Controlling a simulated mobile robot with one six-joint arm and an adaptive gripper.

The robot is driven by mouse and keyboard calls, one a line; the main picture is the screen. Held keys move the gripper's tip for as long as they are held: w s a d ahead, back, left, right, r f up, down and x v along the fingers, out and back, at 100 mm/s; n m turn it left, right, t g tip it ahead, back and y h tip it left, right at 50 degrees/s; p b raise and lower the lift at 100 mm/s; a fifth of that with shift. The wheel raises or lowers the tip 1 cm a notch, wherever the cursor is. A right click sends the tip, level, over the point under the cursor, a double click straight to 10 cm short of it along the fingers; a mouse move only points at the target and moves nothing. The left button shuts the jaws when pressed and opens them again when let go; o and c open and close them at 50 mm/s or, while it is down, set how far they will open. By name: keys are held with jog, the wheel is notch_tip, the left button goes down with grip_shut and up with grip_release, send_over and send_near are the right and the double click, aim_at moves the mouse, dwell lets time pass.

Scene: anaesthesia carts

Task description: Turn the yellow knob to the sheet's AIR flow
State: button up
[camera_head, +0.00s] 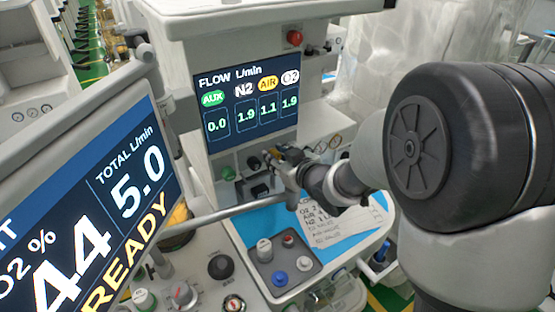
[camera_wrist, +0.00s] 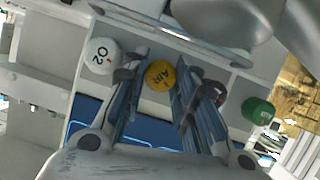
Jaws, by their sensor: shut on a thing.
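The yellow knob (camera_wrist: 159,76), marked AIR, sits between the two fingers of my gripper (camera_wrist: 160,80) in the wrist view. The gripper is shut on it. The flow screen (camera_head: 247,97) reads AUX 0.0, N2 1.9, AIR 1.1 and O2 1.9. The paper sheet (camera_head: 345,226) lies on the blue work surface, with lines for O2, AIR and N2. My arm covers part of it, and I cannot read its AIR figure.
A white O2 knob (camera_wrist: 101,55) and a green knob (camera_wrist: 257,110) flank the yellow one. A large monitor (camera_head: 90,215) at left shows total 5.0 L/min and READY. A grey block with small knobs (camera_head: 283,262) stands on the blue surface (camera_head: 236,222), near a metal rail (camera_head: 215,217).

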jog(key=shift+a+f+n+t+h, duration=0.1)
jog(key=shift+n+t+h, duration=0.5)
jog(key=shift+n, duration=0.5)
jog(key=o, duration=0.8)
